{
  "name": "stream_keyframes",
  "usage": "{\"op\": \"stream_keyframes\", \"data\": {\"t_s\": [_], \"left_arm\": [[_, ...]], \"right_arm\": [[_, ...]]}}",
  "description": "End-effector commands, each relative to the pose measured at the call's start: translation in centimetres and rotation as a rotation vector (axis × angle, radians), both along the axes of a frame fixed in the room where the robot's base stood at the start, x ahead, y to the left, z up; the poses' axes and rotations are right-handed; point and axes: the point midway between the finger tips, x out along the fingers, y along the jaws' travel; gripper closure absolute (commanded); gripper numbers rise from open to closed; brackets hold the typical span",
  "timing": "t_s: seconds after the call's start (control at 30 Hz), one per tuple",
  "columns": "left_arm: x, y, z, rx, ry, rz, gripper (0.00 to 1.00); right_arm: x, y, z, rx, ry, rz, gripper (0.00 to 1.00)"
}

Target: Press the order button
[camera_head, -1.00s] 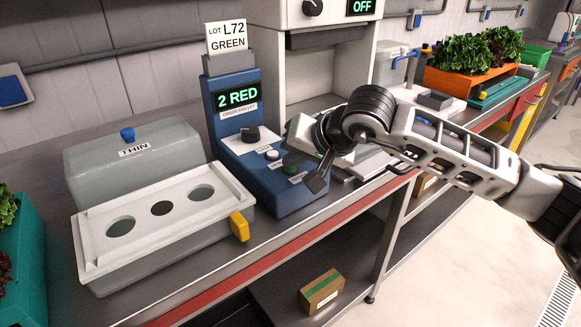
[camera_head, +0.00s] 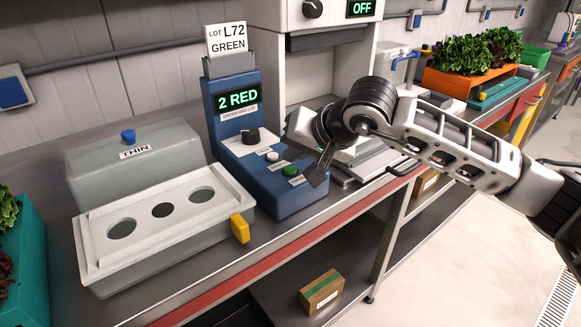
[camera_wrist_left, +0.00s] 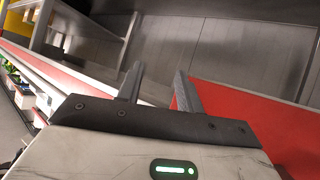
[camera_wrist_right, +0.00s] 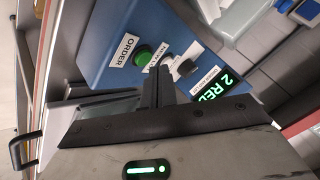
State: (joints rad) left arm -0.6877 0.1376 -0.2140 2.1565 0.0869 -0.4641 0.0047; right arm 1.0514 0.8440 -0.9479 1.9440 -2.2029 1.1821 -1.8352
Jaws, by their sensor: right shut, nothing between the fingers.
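The green order button (camera_head: 290,170) is on the sloping front of the blue console (camera_head: 297,199). In the right wrist view, the green button (camera_wrist_right: 143,56) sits beside a label reading ORDER. My right gripper (camera_head: 318,178) is shut and empty, just right of the button in the head view. Its fingers (camera_wrist_right: 158,82) point toward the console in the right wrist view; I cannot tell whether they touch it. The console screen (camera_head: 237,98) reads 2 RED. My left gripper (camera_wrist_left: 157,84) is open and empty in the left wrist view and is outside the head view.
A white button (camera_head: 272,156) and a black knob (camera_head: 250,135) are also on the console. A white tray (camera_head: 92,262) with three holes stands left, before a grey THIN bin (camera_head: 170,158). A white machine (camera_head: 305,70) stands behind my right gripper.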

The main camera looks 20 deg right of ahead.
Motion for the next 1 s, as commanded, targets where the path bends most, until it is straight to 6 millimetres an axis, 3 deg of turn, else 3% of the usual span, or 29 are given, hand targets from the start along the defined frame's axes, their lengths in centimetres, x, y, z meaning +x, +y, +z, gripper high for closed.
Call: {"op": "stream_keyframes", "data": {"t_s": [0.6,1.0], "left_arm": [[0.0,0.0,2.6,0.000,-0.001,0.000,0.64],[0.0,0.0,2.6,0.000,-0.002,0.000,0.64]], "right_arm": [[0.0,0.0,5.0,0.001,0.000,0.001,1.00],[0.0,0.0,5.0,0.000,0.000,0.000,1.00]]}}
